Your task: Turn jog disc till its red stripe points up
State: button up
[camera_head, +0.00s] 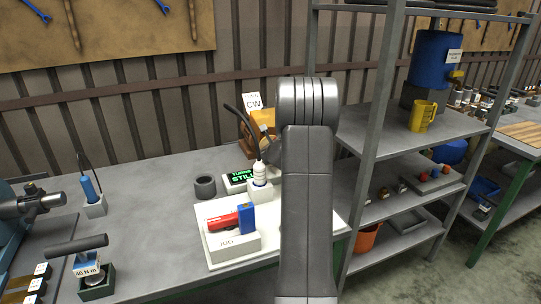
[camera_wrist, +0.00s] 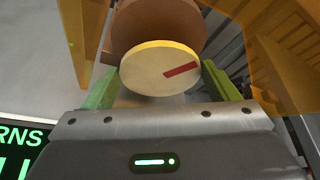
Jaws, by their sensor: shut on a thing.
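The jog disc (camera_wrist: 145,75) is a pale round face with a yellow rim, in the upper middle of the wrist view. Its red stripe (camera_wrist: 181,70) runs from near the centre to the right, tilted slightly upward in that picture. My gripper (camera_wrist: 160,80) has one green finger on each side of the disc and is shut on it. A brown round body (camera_wrist: 155,25) sits behind the disc. In the head view my arm hides the disc and the gripper.
Orange see-through guards (camera_wrist: 285,65) flank the disc. A "CW" sign (camera_head: 253,102) stands above. A small display (camera_head: 238,181) with green text sits on the bench, near a white bottle (camera_head: 259,174), a dark cup (camera_head: 205,187) and a white block (camera_head: 232,245). Shelves (camera_head: 425,130) stand at right.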

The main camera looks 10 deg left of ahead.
jog(key=shift+n+b, duration=0.3)
jog(key=shift+b, duration=0.4)
jog(key=o, duration=0.9)
jog(key=p, duration=0.3)
jog(key=shift+r, duration=0.25)
jog(key=m+g+p, duration=0.1)
jog(key=m+p, duration=0.1)
jog(key=p, duration=0.6)
jog(key=shift+w+d+y, duration=0.1)
jog(key=shift+y, duration=0.3)
